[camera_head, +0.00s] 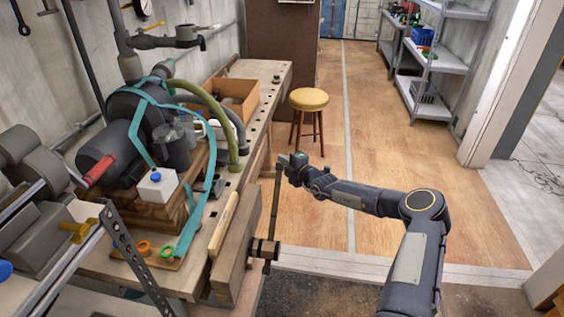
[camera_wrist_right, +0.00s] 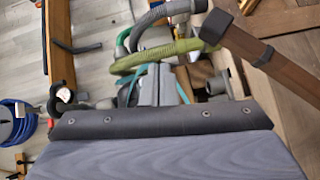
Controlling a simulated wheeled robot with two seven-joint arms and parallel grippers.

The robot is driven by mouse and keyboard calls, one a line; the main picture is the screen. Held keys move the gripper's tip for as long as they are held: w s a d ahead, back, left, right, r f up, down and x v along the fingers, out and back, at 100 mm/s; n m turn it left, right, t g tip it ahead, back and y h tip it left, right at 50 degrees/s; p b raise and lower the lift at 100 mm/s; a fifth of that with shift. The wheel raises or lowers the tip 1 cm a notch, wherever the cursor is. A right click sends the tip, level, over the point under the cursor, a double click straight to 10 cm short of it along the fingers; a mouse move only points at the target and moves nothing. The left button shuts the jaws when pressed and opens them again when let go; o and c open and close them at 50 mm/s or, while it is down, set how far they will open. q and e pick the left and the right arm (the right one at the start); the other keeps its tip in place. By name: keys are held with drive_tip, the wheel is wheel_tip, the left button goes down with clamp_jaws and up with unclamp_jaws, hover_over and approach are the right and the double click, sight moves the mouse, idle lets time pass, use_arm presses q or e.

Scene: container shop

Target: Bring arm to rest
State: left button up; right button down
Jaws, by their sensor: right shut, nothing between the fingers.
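My right arm comes in from the right in the head view. Its gripper (camera_head: 290,160) is shut and empty, beyond the front edge of the workbench (camera_head: 265,80). It is close to the upper end of the vise's handle bar (camera_head: 274,205); whether they touch I cannot tell. In the right wrist view the closed fingers (camera_wrist_right: 158,84) point toward the bench clutter. The handle bar with its dark end knob (camera_wrist_right: 275,65) crosses the upper right there. My left gripper is not in view.
The bench's wooden vise jaw (camera_head: 236,248) juts out at the front. A black machine (camera_head: 120,125) with a green hose (camera_head: 222,120) crowds the bench. A yellow-topped stool (camera_head: 309,99) stands behind the gripper. Shelves (camera_head: 445,70) stand at the back right. The wooden floor between is clear.

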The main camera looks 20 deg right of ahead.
drive_tip(key=s+d+r+b, duration=0.1)
drive_tip(key=s+d+r, duration=0.2)
drive_tip(key=s, duration=0.3)
drive_tip(key=shift+d+r, duration=0.15)
drive_tip(key=shift+r, duration=0.15)
